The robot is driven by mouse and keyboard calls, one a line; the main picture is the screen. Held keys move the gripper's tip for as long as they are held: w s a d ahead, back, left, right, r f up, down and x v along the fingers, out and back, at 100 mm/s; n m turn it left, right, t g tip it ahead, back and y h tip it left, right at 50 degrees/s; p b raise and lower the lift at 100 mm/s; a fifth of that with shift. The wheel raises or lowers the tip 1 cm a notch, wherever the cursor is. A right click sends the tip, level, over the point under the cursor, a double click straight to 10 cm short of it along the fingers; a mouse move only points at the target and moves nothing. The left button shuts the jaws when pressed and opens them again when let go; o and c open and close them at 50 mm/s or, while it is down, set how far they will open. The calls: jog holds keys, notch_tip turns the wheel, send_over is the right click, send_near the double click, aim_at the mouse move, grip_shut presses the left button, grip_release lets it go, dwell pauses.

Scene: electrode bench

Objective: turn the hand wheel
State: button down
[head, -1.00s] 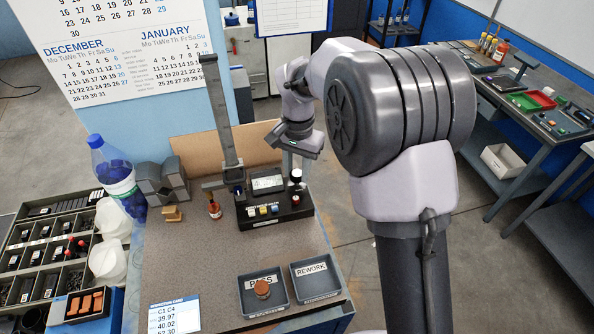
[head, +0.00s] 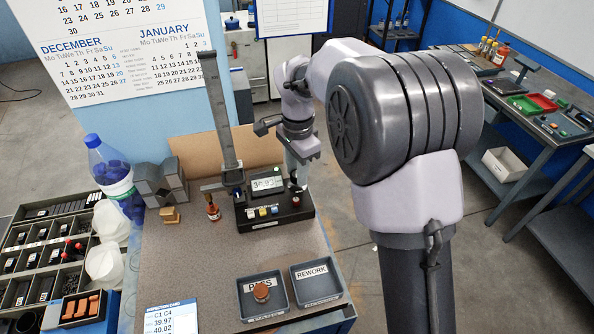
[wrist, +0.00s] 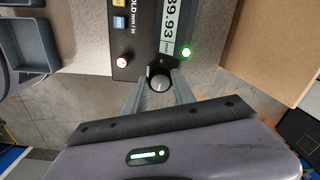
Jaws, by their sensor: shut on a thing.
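My gripper (wrist: 159,88) is shut on a small black round knob (wrist: 160,76), the only wheel-like part I see, with one finger on each side of it. The knob has a pale mark on its face and sits at the edge of the black gauge box (head: 272,212). In the head view my gripper (head: 297,163) reaches down to the right end of that box, and the knob is mostly hidden there. The box's lit display (wrist: 170,25) reads about 39.93. A green lamp (wrist: 186,52) glows beside the knob, and a red button (wrist: 122,62) is on its other side.
A tall grey column (head: 221,110) stands behind the box. The PASS tray (head: 245,310) holds an orange-brown piece (head: 261,292); the REWORK tray (head: 330,295) is empty. The mid-bench is clear.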

dwell(0.3)
jog(key=c, duration=1)
grip_release()
jog(key=shift+c, duration=0.2)
jog(key=shift+r, duration=0.1)
notch_tip(320, 180, up, 17)
jog(key=p, duration=0.4)
jog(key=shift+p, duration=0.35)
jog(key=shift+s+r, duration=0.1)
